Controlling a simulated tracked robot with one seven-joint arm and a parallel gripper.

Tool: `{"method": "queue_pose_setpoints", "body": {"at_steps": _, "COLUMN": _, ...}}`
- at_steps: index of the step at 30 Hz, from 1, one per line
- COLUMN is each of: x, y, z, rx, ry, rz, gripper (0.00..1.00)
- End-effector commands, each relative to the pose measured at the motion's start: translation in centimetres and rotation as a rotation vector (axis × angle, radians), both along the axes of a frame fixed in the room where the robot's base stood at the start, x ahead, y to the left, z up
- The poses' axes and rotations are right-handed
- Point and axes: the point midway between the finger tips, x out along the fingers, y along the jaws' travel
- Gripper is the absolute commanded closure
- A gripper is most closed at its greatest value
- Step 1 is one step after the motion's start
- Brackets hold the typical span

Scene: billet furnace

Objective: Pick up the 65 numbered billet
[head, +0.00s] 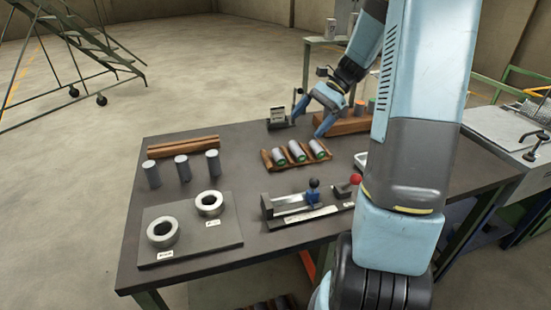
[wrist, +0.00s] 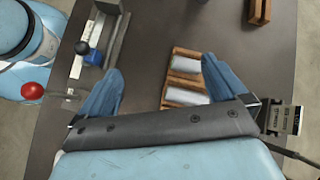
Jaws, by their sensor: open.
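Three grey billets lie side by side in a wooden rack (head: 269,161) on the dark table: a left one (head: 279,157), a middle one (head: 297,152) and a right one (head: 317,149). Their numbers are too small to read, so I cannot tell which is 65. My gripper (head: 307,128) is open and empty, above the table just behind the rack. In the wrist view the gripper (wrist: 162,69) has its fingers spread wide. The rack (wrist: 168,80) shows there near the right finger, with a nearer billet (wrist: 185,97) and a farther billet (wrist: 187,62); the finger partly covers the rack.
Three grey cylinders (head: 182,168) stand upright at the left, near a wooden bar (head: 183,146). Two metal rings (head: 162,233) sit on a front-left plate. A fixture with a blue block (head: 312,197) stands in front of the rack. A small sign (head: 277,115) stands behind it.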

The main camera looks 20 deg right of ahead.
Motion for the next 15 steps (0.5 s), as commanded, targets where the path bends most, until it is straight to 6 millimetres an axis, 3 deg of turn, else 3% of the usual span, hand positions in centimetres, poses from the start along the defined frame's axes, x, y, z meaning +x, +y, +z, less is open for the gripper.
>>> {"method": "queue_pose_setpoints", "body": {"at_steps": 9, "x": 3.9, "y": -4.7, "z": -5.8, "rx": 0.244, "ry": 0.18, "rz": -0.213, "gripper": 0.01}}
{"method": "queue_pose_setpoints", "body": {"at_steps": 15, "x": 5.1, "y": -6.5, "z": -8.0, "rx": 0.341, "ry": 0.24, "rz": -0.292, "gripper": 0.01}}
